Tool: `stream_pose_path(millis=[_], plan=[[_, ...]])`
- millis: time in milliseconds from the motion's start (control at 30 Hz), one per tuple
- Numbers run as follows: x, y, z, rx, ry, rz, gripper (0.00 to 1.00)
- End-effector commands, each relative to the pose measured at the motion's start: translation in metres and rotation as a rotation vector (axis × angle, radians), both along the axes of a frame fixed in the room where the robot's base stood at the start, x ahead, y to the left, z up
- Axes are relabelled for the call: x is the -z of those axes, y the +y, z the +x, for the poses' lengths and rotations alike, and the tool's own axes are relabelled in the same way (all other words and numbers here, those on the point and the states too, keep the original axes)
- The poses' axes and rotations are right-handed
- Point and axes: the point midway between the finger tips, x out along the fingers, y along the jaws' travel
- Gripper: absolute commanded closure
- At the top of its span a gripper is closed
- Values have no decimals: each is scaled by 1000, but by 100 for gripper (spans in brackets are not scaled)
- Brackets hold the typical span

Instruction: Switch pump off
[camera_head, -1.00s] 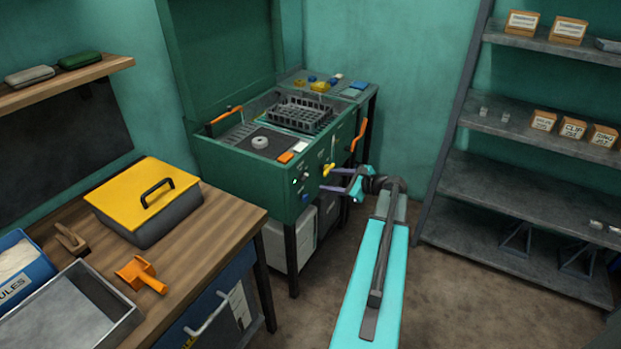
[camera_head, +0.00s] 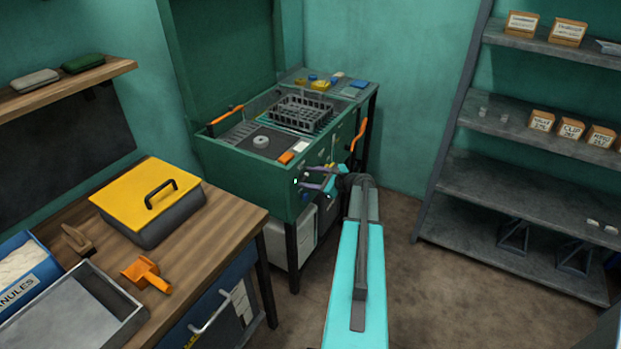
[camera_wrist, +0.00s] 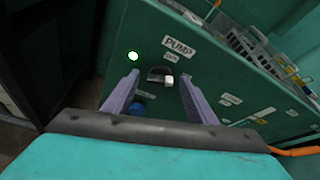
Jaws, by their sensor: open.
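The pump switch (camera_wrist: 160,75), a small dark and light metal piece, sits on the green panel under the PUMP label (camera_wrist: 179,47) in the wrist view. A lit green-white lamp (camera_wrist: 133,57) is to its left; the lamp also shows in the head view (camera_head: 296,181). My gripper (camera_wrist: 159,77) is open. In the wrist view its two purple fingers frame the switch, one on each side. I cannot tell whether they touch it. In the head view my gripper (camera_head: 304,178) is at the front panel of the green machine (camera_head: 240,172).
A blue knob (camera_wrist: 137,108) lies between the fingers, lower on the panel. An orange lever (camera_head: 358,136) stands to the right on the machine. A workbench (camera_head: 222,217) with a yellow-lidded box (camera_head: 140,190) is at left, shelves (camera_head: 525,125) at right. Floor is open between.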

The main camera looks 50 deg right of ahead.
Motion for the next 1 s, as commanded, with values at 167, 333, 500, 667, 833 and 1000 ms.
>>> stream_pose_path(millis=[167, 333, 500, 667, 833, 1000], plan=[[0, 0, 0, 1, 0, 0, 48], [0, 0, 0, 1, 0, 0, 69], [0, -1, -1, 1, 0, 0, 90], [0, -1, -1, 1, -1, -3, 90], [1, 0, -1, 1, -5, -18, 90], [3, 0, -2, 1, -13, -51, 90]])
